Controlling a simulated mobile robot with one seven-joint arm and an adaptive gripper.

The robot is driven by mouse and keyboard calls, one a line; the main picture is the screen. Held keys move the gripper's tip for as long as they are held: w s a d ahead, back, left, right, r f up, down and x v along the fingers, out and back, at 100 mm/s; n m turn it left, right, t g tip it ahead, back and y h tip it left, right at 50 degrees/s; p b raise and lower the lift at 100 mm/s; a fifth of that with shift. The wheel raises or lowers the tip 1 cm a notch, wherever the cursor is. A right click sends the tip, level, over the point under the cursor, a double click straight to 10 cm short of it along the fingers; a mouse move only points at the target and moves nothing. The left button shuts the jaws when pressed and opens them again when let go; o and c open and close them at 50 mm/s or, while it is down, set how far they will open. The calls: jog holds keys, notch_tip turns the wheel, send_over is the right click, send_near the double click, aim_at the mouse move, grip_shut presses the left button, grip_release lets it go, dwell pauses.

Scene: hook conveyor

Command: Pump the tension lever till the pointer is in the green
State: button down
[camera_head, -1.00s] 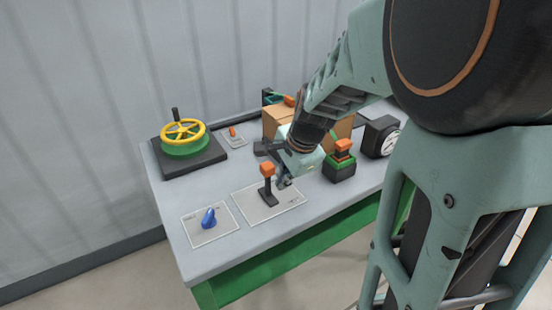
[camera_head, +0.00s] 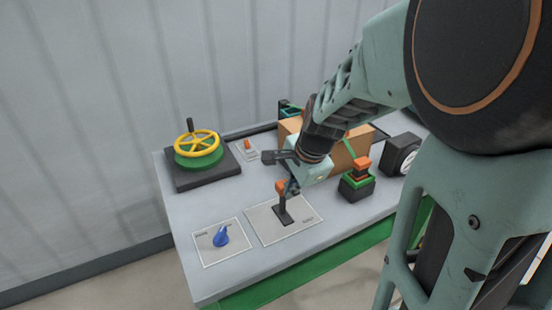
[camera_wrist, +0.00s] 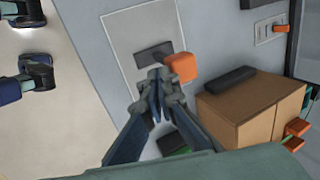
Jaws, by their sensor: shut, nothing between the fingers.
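A black lever with an orange knob (camera_head: 281,187) stands upright on a pale plate (camera_head: 262,222) near the front of the bench. My gripper (camera_head: 291,188) is shut and empty, pointing down close beside the knob on its right. In the wrist view, the shut fingertips (camera_wrist: 158,88) are just beside the orange knob (camera_wrist: 181,68); I cannot tell whether they touch it. The round gauge (camera_head: 404,160) is at the bench's right, seen at a slant and partly cut off by my arm. Its pointer is too small to read.
A blue knob (camera_head: 221,236) is on a plate left of the lever. A yellow handwheel (camera_head: 197,143) stands at back left. A black-and-green block with an orange top (camera_head: 360,170) and a cardboard box (camera_head: 350,150) stand close to my gripper.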

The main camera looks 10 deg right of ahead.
aim_at(284, 184)
jog(key=shift+w+r+p, duration=0.15)
jog(key=shift+w+p, duration=0.15)
jog(key=shift+p, duration=0.35)
jog(key=shift+w+a+g+p, duration=0.15)
jog(key=shift+g+p, duration=0.15)
jog(key=shift+p, duration=0.25)
jog(key=p, duration=0.1)
jog(key=w+g+p, duration=0.1)
jog(key=p, duration=0.1)
jog(key=w+p, duration=0.1)
jog(key=shift+w+a+r+g+h+p, duration=0.2)
jog(key=shift+a+r+g+h+p, duration=0.1)
jog(key=shift+a+g+h+p, duration=0.1)
jog(key=shift+w+a+f, duration=0.1)
jog(key=shift+w+a, duration=0.1)
jog(key=shift+w, duration=0.5)
jog(key=shift+w+a+f, duration=0.15)
jog(key=shift+w+a, duration=0.1)
jog(key=shift+w, duration=0.4)
jog(key=shift+w+a+f, duration=0.1)
jog(key=shift+w+a, duration=0.1)
jog(key=shift+w, duration=0.5)
jog(key=shift+r, duration=0.1)
